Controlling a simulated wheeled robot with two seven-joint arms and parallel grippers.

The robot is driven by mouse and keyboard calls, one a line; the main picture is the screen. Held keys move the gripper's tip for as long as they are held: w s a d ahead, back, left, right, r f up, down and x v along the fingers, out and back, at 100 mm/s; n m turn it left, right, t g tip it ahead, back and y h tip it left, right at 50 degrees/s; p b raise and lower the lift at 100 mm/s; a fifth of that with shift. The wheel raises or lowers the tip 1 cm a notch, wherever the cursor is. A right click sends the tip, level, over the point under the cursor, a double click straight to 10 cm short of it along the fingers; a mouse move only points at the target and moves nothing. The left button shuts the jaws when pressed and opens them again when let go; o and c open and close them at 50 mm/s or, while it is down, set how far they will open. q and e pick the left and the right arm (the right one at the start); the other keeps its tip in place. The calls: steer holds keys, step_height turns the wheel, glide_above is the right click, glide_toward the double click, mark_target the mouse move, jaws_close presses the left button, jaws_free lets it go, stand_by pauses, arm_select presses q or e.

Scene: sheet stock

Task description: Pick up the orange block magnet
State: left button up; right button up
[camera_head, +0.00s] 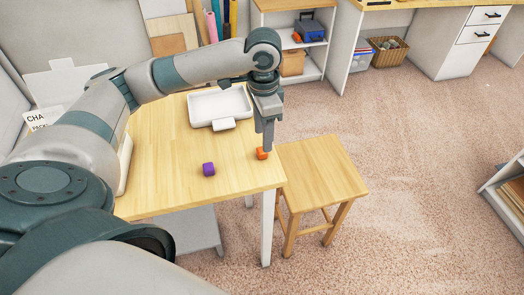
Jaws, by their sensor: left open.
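The orange block magnet (261,154) is a small block near the right edge of the wooden table (165,190). My left gripper (267,147) points down right at the block, with its fingertips overlapping it in the picture. Its jaws are open. Whether a finger touches the block, I cannot tell. My right gripper is not in view.
A wooden stool (322,168) stands against the table's right side, slightly lower. The tabletop around the purple block is clear. Shelves and a basket (388,55) stand far back.

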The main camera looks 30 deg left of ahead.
mark_target(262, 153)
arm_select(q)
steer(key=shift+f, duration=0.1)
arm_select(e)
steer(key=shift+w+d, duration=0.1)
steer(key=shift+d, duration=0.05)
arm_select(q)
steer(key=shift+f, duration=0.25)
step_height(262, 153, down, 4)
steer(key=shift+r+p, duration=0.1)
steer(key=shift+p, duration=0.55)
steer(key=shift+f, duration=0.45)
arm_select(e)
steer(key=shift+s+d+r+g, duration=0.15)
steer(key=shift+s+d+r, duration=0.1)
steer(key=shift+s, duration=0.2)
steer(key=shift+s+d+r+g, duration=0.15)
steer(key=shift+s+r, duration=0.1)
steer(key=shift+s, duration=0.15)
arm_select(q)
steer(key=c, duration=1.1)
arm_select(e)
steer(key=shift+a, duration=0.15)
